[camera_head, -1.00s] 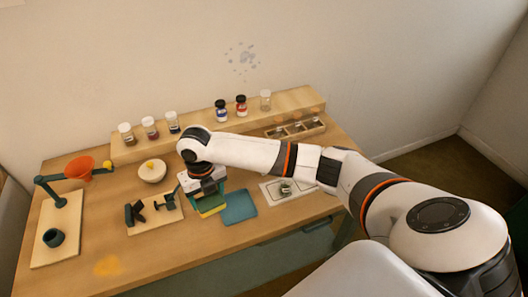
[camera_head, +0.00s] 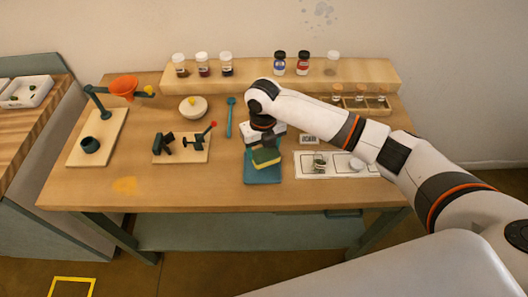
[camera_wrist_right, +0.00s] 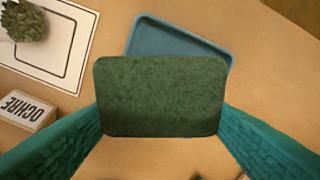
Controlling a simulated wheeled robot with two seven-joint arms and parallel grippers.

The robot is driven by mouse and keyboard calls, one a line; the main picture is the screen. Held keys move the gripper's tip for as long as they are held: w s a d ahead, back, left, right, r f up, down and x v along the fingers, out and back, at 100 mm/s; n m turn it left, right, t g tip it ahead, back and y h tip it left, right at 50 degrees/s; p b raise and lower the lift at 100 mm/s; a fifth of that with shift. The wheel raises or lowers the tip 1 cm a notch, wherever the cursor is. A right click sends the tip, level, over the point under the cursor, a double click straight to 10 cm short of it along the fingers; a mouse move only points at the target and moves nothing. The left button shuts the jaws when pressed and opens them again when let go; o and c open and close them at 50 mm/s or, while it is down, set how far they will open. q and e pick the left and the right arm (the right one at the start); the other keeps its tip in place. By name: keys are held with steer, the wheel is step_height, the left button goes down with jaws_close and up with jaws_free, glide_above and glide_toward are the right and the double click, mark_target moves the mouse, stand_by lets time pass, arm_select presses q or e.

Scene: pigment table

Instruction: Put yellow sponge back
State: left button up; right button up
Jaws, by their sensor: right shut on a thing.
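The yellow sponge (camera_head: 267,157) has a dark green scouring face. My right gripper (camera_head: 265,146) is shut on it and holds it over the teal tray (camera_head: 262,180). In the right wrist view the green face of the sponge (camera_wrist_right: 160,96) fills the gap between the two teal fingers. The tray (camera_wrist_right: 183,40) shows behind it there, empty where visible, and partly covered by the sponge. I cannot tell whether the sponge touches the tray. My left gripper is not in view.
A white mat (camera_head: 340,172) with a small green plant-like lump lies right of the tray. An "OCHRE" label block (camera_wrist_right: 22,110) stands near it. A stand (camera_head: 182,158) with a red-knobbed lever is to the left.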

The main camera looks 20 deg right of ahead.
mark_target(263, 150)
step_height(263, 150, down, 2)
steer(key=shift+f, duration=0.5)
steer(key=o, duration=1)
steer(key=shift+r, duration=0.1)
steer(key=shift+c, duration=0.2)
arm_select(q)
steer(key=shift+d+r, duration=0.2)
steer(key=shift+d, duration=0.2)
arm_select(e)
steer(key=shift+r, duration=0.25)
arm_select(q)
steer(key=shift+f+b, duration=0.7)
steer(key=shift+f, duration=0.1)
arm_select(e)
step_height(263, 150, up, 12)
steer(key=shift+f, duration=0.15)
